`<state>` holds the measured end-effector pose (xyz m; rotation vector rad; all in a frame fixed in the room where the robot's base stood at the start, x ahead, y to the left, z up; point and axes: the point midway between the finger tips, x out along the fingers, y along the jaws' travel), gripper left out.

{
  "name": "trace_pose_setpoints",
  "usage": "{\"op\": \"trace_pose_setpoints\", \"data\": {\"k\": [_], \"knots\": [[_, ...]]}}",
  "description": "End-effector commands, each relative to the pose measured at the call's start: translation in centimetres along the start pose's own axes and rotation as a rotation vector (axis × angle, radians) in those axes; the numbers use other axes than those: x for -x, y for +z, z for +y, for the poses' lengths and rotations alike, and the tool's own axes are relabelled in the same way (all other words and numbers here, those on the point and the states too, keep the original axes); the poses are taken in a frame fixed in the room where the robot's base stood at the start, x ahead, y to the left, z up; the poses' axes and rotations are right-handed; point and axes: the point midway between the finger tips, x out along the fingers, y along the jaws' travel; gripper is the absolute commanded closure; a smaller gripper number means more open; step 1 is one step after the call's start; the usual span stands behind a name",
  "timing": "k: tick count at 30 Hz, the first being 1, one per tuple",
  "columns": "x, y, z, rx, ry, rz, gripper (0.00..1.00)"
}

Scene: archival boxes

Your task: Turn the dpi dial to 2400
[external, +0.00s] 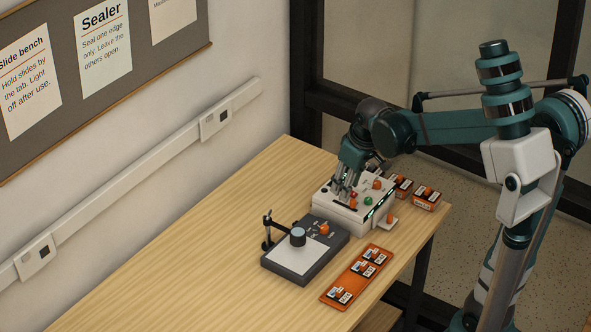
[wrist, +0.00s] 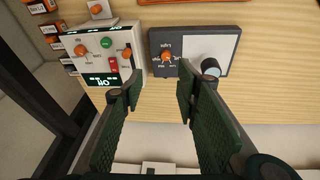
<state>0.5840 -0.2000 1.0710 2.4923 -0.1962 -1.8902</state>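A white slide scanner (external: 325,197) stands on the bench. In the wrist view its top (wrist: 93,64) carries two orange knobs, one at the left (wrist: 81,50) and one at the right (wrist: 127,53). A green button (wrist: 106,42) and a red switch (wrist: 113,64) sit between them. Its lit display (wrist: 103,81) appears to read "Off", upside down. The knob labels are too small to read, so I cannot tell which is the dpi dial or its setting. My gripper (wrist: 155,88) is open and empty, its fingers apart. In the external view my gripper (external: 346,190) is over the scanner and hides part of it.
A dark light-pad unit (external: 297,272) with an orange dial (external: 324,229) and a loupe on an arm (external: 298,236) stands beside the scanner. An orange tray (external: 334,296) of slides lies in front. Orange slide boxes (external: 426,198) stand behind the scanner. The bench's left side is clear.

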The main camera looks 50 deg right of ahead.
Motion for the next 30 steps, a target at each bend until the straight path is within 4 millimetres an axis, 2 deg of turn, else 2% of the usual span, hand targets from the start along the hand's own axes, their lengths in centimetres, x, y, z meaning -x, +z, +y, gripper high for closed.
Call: {"op": "trace_pose_setpoints", "data": {"k": [5, 15, 30], "knots": [[-0.6, -1.4, 3.0, -0.011, 0.002, -0.039, 0.69], [-2.7, -3.0, 8.6, -0.028, -0.004, -0.114, 0.69], [-6.8, -3.5, 17.0, -0.054, -0.028, -0.219, 0.69]]}}
